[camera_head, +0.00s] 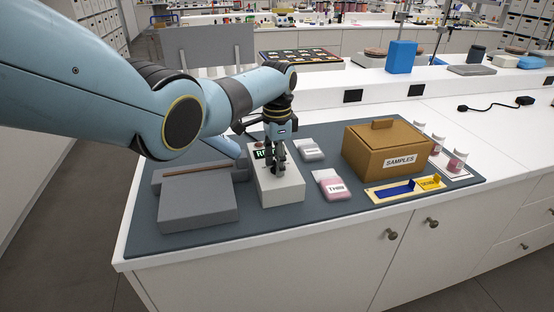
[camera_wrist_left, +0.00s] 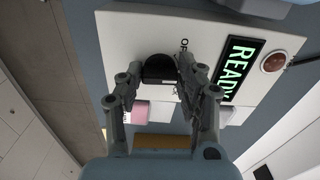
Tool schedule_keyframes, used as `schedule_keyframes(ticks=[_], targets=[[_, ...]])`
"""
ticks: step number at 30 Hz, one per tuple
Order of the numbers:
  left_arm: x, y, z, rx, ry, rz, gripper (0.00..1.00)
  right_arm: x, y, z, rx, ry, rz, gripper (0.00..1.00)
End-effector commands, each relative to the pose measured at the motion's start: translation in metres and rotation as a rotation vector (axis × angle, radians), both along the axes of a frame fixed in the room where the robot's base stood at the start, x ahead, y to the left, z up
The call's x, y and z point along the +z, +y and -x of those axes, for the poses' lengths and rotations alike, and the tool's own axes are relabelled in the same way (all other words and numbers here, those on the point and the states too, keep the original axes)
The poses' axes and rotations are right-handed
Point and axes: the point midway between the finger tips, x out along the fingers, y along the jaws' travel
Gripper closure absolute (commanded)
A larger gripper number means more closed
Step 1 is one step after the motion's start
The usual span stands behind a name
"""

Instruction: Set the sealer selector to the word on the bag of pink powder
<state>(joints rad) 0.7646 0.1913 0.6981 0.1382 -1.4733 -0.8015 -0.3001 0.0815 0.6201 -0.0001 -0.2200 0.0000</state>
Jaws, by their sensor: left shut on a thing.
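The bag of pink powder (camera_head: 331,186) lies on the dark mat, with a white label that seems to read "THIN". It also shows in the wrist view (camera_wrist_left: 141,112), partly behind my finger. The white control box (camera_head: 279,190) stands just left of the bag. Its green display (camera_wrist_left: 237,70) reads "READY". The black selector knob (camera_wrist_left: 158,68) is on its top, with a partly hidden word, seemingly "OFF", beside it. My left gripper (camera_head: 278,168) comes down over the box and is shut on the knob. My right gripper is not in view.
A grey block with a brown strip (camera_head: 198,206) stands left of the box. A white-labelled bag (camera_head: 309,150) lies behind the pink one.

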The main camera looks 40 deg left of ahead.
Motion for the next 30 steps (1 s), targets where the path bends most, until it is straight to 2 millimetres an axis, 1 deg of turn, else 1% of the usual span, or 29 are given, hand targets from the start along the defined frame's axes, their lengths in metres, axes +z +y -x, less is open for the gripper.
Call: schedule_keyframes(ticks=[7, 19, 20, 21, 24, 25, 30], targets=[[0.0015, 0.0001, -0.0016, -0.048, -0.004, 0.000, 0.96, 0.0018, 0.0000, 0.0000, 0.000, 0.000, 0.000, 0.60], [0.0016, 0.0001, -0.0018, -0.053, -0.006, -0.001, 0.96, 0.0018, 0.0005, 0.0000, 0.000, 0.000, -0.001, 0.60], [0.0016, 0.0001, -0.0018, -0.053, -0.006, -0.001, 0.61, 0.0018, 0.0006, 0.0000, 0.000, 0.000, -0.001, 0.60], [0.0015, 0.0000, -0.0018, -0.053, -0.006, -0.001, 0.56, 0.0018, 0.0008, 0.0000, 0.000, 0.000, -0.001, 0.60], [0.0011, 0.0001, -0.0013, -0.053, -0.004, 0.000, 0.43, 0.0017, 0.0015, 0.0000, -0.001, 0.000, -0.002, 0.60], [0.0010, 0.0001, -0.0012, -0.052, -0.004, 0.000, 0.40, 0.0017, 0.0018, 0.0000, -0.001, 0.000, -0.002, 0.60], [0.0006, 0.0001, -0.0007, -0.052, -0.003, 0.000, 0.40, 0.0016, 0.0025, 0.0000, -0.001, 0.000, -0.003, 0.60]])
